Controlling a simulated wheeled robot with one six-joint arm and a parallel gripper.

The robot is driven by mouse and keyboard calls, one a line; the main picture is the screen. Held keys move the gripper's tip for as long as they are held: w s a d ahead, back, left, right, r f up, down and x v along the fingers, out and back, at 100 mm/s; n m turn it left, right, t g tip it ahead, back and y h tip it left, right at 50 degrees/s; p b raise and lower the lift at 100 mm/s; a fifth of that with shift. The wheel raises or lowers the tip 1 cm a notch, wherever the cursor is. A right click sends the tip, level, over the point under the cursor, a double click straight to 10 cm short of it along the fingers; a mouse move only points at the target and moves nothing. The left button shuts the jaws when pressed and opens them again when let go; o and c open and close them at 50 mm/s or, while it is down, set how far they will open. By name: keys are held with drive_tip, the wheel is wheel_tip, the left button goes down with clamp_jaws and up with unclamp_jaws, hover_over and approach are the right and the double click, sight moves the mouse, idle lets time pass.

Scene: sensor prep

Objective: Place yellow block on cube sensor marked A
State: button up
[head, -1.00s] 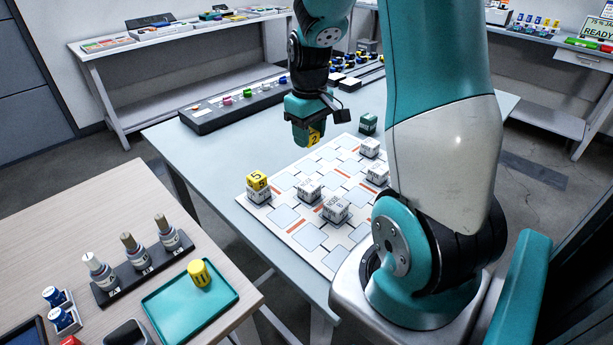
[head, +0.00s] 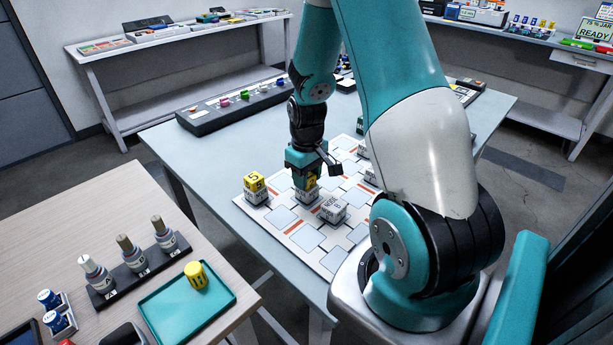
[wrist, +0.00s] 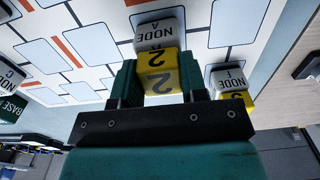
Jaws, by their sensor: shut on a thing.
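My gripper (head: 305,178) is shut on a yellow block marked 2 (wrist: 158,73), held between its two green fingers. In the head view only a sliver of that block (head: 311,183) shows. The white cube sensor marked NODE A (wrist: 158,36) sits on the board. In the head view this cube (head: 307,195) is directly beneath the held block. The block appears lined up over the cube and touching it or nearly so; I cannot tell which.
Another yellow block (head: 255,180) sits on the NODE F cube (wrist: 228,77). A NODE cube (head: 333,209) stands close to the right of my gripper. The white board (head: 282,215) has several pads.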

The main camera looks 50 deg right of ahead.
drive_tip(key=shift+f, duration=0.15)
drive_tip(key=o, duration=0.9)
wheel_tip(320, 180, up, 12)
drive_tip(key=s+a+r+n+t+y, duration=0.1)
drive_tip(key=s+a+r+n, duration=0.25)
drive_tip(key=a, duration=0.85)
drive_tip(key=s+a+r+n+y, duration=0.2)
drive_tip(key=a+r, duration=0.3)
drive_tip(key=a, duration=0.6)
drive_tip(key=s+a+r+n+g+y, duration=0.1)
drive_tip(key=s+a+r+n, duration=0.1)
drive_tip(key=s+a, duration=0.6)
drive_tip(key=shift+s+a, duration=0.15)
drive_tip(key=shift+s, duration=0.6)
